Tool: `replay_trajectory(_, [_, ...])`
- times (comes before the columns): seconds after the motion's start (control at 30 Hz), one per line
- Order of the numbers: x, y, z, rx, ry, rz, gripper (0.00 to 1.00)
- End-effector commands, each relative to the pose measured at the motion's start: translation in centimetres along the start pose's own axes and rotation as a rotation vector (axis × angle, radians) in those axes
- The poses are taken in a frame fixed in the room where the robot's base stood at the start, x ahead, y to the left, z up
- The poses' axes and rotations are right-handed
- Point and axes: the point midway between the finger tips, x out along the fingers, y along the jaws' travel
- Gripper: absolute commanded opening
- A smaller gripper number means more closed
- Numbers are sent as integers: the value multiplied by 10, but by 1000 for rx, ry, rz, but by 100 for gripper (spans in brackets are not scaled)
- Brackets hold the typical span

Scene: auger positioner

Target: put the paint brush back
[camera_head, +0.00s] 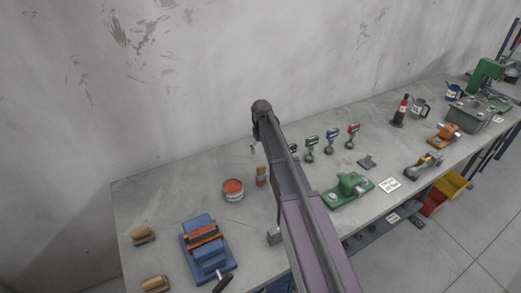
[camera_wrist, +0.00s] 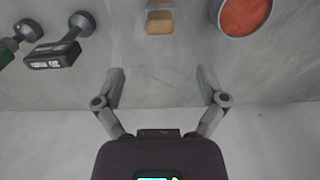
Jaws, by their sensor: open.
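The paint brush (camera_head: 261,176) is on the workbench just right of an open can of red paint (camera_head: 233,190). In the wrist view the brush (camera_wrist: 160,20) shows as a tan block with a reddish part behind it, near the top edge and partly cut off. The paint can (camera_wrist: 244,14) is to its right there. My gripper (camera_wrist: 160,76) is open and empty, its two fingers spread over bare bench; the brush lies beyond the fingertips, roughly centred between them, apart from both. In the head view my arm hides most of the gripper.
The workbench (camera_head: 150,205) runs along a grey wall. A blue vise-like device (camera_head: 205,250) and tan blocks (camera_head: 143,236) are at the left. Several small coloured-head tools (camera_head: 331,141) and a green machine part (camera_head: 349,190) stand right of my arm. Bare bench surrounds the can.

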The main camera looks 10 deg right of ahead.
Motion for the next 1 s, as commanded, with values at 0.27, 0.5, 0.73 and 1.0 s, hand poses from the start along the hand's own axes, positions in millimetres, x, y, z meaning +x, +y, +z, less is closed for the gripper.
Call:
replay_trajectory(0.27, [0,0,0,0,0,0,91])
replay_trajectory(0.5, [0,0,0,0,0,0,91])
replay_trajectory(0.73, [0,-6,18,17,0,0,91])
replay_trajectory(1.0, [0,-31,92,91,0,1,91])
